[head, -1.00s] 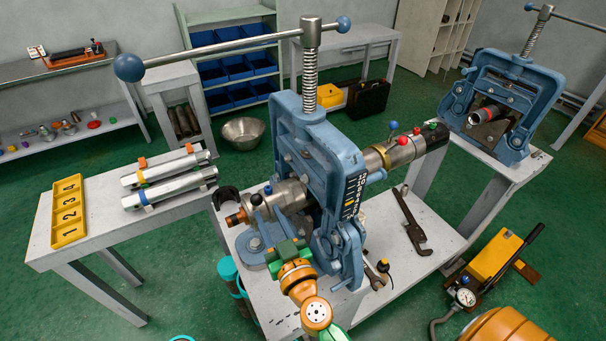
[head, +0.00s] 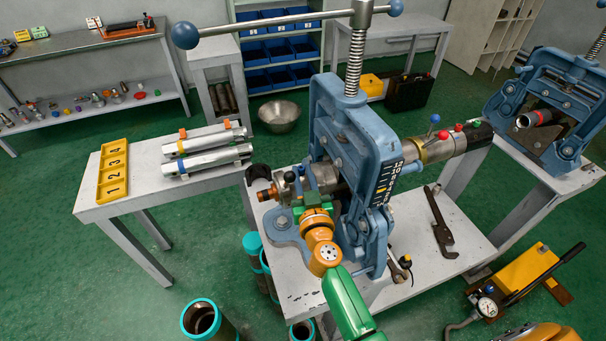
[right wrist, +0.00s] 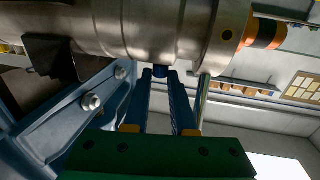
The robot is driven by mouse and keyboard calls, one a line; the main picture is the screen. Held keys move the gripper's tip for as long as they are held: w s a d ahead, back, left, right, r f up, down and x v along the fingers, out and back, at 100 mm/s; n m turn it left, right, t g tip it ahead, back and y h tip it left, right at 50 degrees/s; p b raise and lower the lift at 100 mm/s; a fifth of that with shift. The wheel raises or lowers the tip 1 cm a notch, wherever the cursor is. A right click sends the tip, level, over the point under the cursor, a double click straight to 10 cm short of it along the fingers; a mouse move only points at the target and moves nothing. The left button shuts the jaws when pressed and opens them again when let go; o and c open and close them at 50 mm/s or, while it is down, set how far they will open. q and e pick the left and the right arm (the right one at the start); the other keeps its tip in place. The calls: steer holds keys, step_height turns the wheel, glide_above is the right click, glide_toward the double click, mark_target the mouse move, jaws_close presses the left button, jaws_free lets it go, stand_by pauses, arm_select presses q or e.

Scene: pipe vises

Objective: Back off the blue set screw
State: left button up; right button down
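A steel tool body (head: 328,176) with a copper-coloured end (head: 266,194) lies clamped in the large blue pipe vise (head: 345,130). In the right wrist view the tool body (right wrist: 150,25) runs across the top. My left gripper is out of view.
A blue-knobbed lever (head: 435,118) and red knobs (head: 458,127) sit on the tool's far part. A wrench (head: 440,222) lies on the vise bench. A second vise (head: 548,100) stands at right. The yellow numbered tray (head: 113,170) is on the left table.

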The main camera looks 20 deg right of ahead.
steer(key=shift+d+r+n+y+p, duration=0.15)
steer(key=shift+n+y+p, duration=0.25)
steer(key=shift+y, duration=0.15)
steer(key=shift+d+r+n+y+p, duration=0.1)
steer(key=shift+r+n+y+p, duration=0.05)
steer(key=shift+n+y+p, duration=0.35)
steer(key=shift+d+f+n+y+b, duration=0.1)
steer(key=shift+f+n+y+b, duration=0.1)
steer(key=shift+y, duration=0.35)
steer(key=shift+d+f+n+y+b, duration=0.1)
steer(key=shift+n+y+b, duration=0.1)
steer(key=shift+y, duration=0.3)
steer(key=n+y+b, duration=0.1)
steer(key=y+b, duration=0.1)
steer(key=shift+d+f+n+y, duration=0.15)
steer(key=shift+f+n+y, duration=0.05)
steer(key=shift+n+y, duration=0.2)
steer(key=shift+r+y+b, duration=0.1)
steer(key=shift+y+b, duration=0.2)
steer(key=shift+r, duration=0.2)
steer(key=c, duration=1.1)
jaws_free()
steer(key=shift+o, duration=0.5)
steer(key=shift+w+f, duration=0.1)
